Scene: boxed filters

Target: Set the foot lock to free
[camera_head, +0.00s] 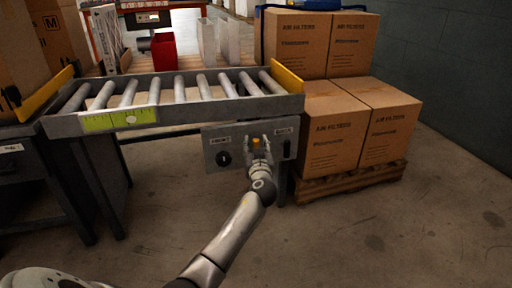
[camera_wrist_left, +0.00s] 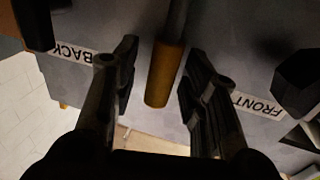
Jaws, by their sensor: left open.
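A grey panel (camera_head: 212,164) hangs under the front of the roller conveyor. It carries a dark round knob (camera_head: 223,158) on the left and another dark knob (camera_head: 287,148) on the right. A lever with an orange grip (camera_head: 257,141) sits between them. In the left wrist view the orange grip (camera_wrist_left: 164,75) lies between the fingers of my open left gripper (camera_wrist_left: 158,85), with gaps on both sides. Labels reading BACK (camera_wrist_left: 72,54) and FRONT (camera_wrist_left: 257,105) flank it upside down. I cannot read a foot lock label or its setting. My right gripper is out of view.
The roller conveyor (camera_head: 160,110) stands above the panel. Boxes of air filters (camera_head: 333,140) stand on a wooden pallet (camera_head: 350,183) to the right. A dark bench (camera_head: 30,180) is at left. The concrete floor (camera_head: 400,240) at front right is clear.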

